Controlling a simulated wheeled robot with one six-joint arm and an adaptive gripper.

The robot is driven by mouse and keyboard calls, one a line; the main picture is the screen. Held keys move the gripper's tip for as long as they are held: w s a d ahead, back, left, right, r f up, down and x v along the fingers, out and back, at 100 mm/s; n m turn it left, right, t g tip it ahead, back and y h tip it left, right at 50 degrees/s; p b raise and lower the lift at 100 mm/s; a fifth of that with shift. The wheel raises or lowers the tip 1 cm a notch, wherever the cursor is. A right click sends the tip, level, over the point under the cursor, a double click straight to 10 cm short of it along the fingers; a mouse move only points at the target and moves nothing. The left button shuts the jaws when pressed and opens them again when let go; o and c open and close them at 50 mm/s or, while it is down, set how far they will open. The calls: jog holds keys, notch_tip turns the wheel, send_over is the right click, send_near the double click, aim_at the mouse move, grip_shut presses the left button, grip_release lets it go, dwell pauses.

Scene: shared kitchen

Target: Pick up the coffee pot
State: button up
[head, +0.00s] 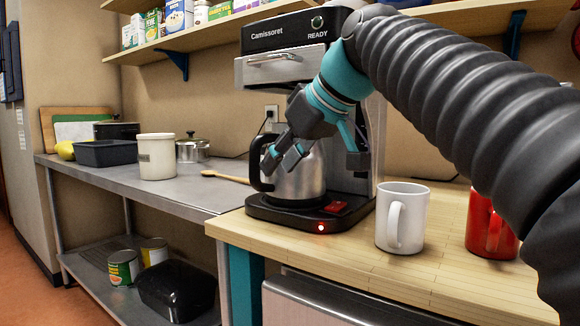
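The coffee pot (300,182) is a silver metal jug with a black handle (257,165) on its left side. It stands upright on the base of the black and silver coffee machine (282,70). My gripper (319,159) reaches down from the upper right in front of the pot. Its dark and teal fingers are spread apart, one over the pot's upper left near the handle, the other to the right of the pot. Nothing is held between them. The gripper hides the pot's top and upper front. I cannot tell whether a finger touches the pot.
A white mug (402,218) and a red mug (488,228) stand right of the machine on the wooden counter (350,262). A red switch (347,209) is on the machine base. A wooden spoon (225,177) and a cream canister (157,157) are on the metal table to the left.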

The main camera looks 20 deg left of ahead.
aim_at(258, 155)
jog(key=shift+w+a+f+p, duration=0.15)
jog(key=shift+w+a, duration=0.35)
jog(key=shift+a, duration=0.55)
jog(key=shift+w+a+f+p, duration=0.2)
jog(key=shift+w+a, duration=0.35)
jog(key=shift+a, duration=0.55)
jog(key=shift+w+a+f+p, duration=0.15)
jog(key=shift+w+a, duration=0.35)
jog(key=shift+a, duration=0.55)
